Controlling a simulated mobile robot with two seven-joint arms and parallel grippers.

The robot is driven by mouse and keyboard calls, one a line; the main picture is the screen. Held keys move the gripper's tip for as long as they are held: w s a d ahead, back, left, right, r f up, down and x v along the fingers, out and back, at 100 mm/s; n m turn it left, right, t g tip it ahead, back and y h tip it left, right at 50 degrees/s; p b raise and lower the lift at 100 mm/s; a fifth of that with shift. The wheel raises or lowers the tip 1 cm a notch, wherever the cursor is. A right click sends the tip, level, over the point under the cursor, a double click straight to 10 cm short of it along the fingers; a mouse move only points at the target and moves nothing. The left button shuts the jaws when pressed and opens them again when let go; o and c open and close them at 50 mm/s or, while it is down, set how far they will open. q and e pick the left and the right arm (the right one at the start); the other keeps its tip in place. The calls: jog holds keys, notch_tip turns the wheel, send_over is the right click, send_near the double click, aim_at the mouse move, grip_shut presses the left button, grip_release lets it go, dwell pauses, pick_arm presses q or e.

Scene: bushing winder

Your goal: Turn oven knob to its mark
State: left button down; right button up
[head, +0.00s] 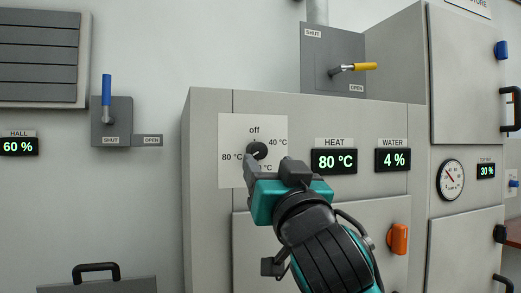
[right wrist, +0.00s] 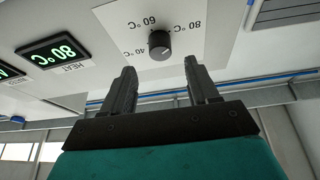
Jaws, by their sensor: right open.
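The oven knob (head: 257,151) is a small dark round knob on a white plate (head: 226,130) marked off, 40 °C and 80 °C; a lower mark is partly hidden by my gripper. Its pale pointer line seems to point lower left, towards 80 °C. My right gripper (head: 268,167) is open and empty, just below and in front of the knob. In the right wrist view, upside down, the knob (right wrist: 160,45) lies beyond and roughly between the open fingertips, apart from them; a 60 °C mark shows there. My left gripper is not in view.
The HEAT display (head: 334,161) reads 80 °C and the WATER display (head: 393,160) reads 4 %. An orange handle (head: 398,239) sits lower right. A yellow lever (head: 360,67) is above, a blue lever (head: 107,91) to the left.

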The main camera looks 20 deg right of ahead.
aim_at(260, 152)
jog(key=shift+p+x, duration=0.45)
jog(key=shift+x, duration=2.3)
jog(key=c, duration=1)
jog(key=shift+c, duration=0.2)
